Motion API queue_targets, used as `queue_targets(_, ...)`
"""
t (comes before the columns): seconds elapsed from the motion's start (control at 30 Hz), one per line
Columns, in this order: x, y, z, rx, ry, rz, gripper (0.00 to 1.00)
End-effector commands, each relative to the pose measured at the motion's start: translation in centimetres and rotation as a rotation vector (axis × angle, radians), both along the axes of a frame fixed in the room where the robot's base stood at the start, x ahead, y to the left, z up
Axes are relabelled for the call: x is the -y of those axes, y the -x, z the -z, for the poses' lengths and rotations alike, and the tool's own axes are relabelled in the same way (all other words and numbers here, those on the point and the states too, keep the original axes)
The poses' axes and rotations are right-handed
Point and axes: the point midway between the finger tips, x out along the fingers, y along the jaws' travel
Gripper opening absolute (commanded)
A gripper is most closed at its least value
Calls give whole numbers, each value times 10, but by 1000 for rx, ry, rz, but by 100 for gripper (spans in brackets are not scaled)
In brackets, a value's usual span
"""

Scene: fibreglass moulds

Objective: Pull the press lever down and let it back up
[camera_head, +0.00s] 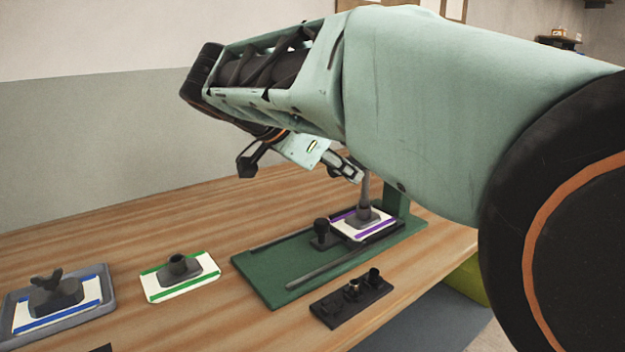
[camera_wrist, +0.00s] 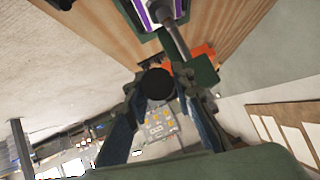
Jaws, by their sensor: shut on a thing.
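The press has a green base (camera_head: 275,270) and a green upright (camera_head: 396,202) at the right of the bench in the head view. Its grey ram (camera_head: 365,187) reaches down toward a grey mould on a purple-striped card (camera_head: 378,232); I cannot tell whether they touch. In the wrist view the ram (camera_wrist: 178,42) and card (camera_wrist: 143,14) show at the top. There, my gripper (camera_wrist: 157,92) is shut on the round black knob (camera_wrist: 155,82) of the press lever, one finger each side. My arm hides the lever and the upper press in the head view.
A grey mould on a green-striped card (camera_head: 205,284) and another on a blue-striped card in a grey tray (camera_head: 106,272) lie to the left. A black rack (camera_head: 330,312) with small cylinders lies in front of the press. Bare bench lies behind the cards.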

Motion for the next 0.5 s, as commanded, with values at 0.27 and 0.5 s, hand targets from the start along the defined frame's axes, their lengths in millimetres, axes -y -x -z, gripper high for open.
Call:
queue_targets(0.27, -1, 2, 18, 2, 36, 3, 0)
queue_targets(0.5, 0, 2, 20, 1, 43, 5, 0)
